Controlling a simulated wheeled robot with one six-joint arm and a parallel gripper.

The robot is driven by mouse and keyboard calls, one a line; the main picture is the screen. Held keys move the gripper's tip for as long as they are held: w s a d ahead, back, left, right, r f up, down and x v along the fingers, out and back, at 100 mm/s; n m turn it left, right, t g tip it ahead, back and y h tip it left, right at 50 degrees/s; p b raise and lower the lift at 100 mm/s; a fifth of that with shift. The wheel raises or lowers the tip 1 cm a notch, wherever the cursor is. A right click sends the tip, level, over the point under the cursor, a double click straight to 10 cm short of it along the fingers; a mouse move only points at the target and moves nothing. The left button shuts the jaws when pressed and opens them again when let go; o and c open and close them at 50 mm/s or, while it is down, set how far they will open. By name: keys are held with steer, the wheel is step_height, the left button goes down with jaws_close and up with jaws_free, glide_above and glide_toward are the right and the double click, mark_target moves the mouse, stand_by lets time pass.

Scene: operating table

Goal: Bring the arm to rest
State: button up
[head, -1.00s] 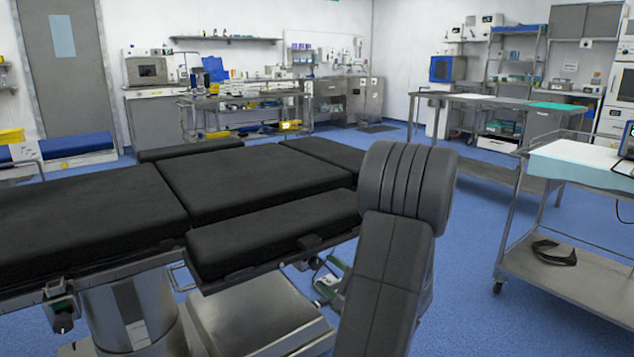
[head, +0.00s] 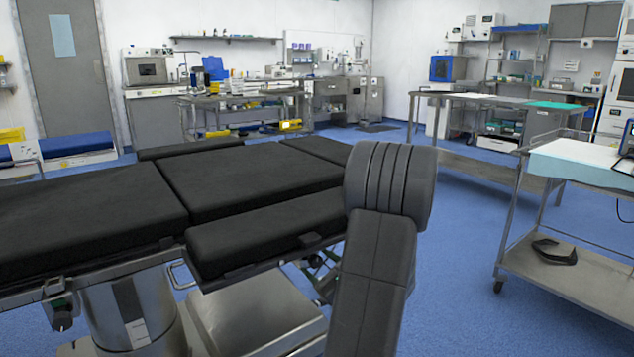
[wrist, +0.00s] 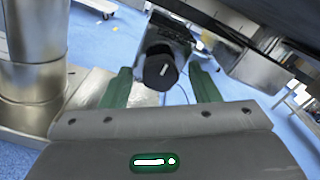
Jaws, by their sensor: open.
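My gripper (wrist: 160,74) shows in the wrist view with its two green fingers spread apart. Nothing is held between them. A black round knob (wrist: 160,70) with a white mark shows in the gap, on a box under the operating table; I cannot tell how far it is from the fingertips. In the head view my grey arm rises in front of the right part of the operating table (head: 255,185). My gripper is hidden in the head view.
The table's steel column (head: 135,310) and base (head: 245,305) stand close to my arm; the column also shows in the wrist view (wrist: 32,60). A steel trolley (head: 590,285) stands at the right. Blue floor lies clear between trolley and table.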

steer(key=m+p, duration=0.2)
steer(key=m, duration=0.1)
steer(key=shift+r, duration=0.2)
steer(key=m+p, duration=0.3)
steer(key=shift+m+p, duration=0.3)
steer(key=m+p, duration=0.3)
steer(key=shift+m, duration=0.4)
steer(key=shift+f+m+p, duration=0.15)
steer(key=shift+m+p, duration=0.35)
steer(key=shift+m, duration=0.4)
